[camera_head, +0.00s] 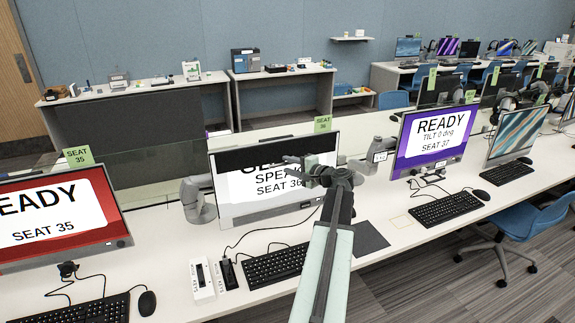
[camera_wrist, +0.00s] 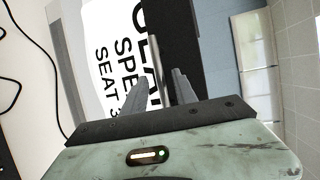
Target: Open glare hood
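The seat 36 monitor (camera_head: 224,200) stands in the middle of the desk with a white text screen. A black band, seemingly the glare hood (camera_head: 243,159), covers the top of its screen and cuts off the upper text line. In the wrist view the black band (camera_wrist: 183,30) lies right of the sideways text, with a slim grey bar (camera_wrist: 155,55) along it. My gripper (camera_head: 291,164) is in front of the upper screen. In the wrist view its two fingers (camera_wrist: 160,78) are apart, with the bar showing in the gap. Contact cannot be told.
A red seat 35 monitor (camera_head: 50,222) is at left, a purple seat 37 monitor (camera_head: 432,142) at right. A keyboard (camera_head: 275,266), a white box (camera_head: 201,279) and cables lie below the middle monitor.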

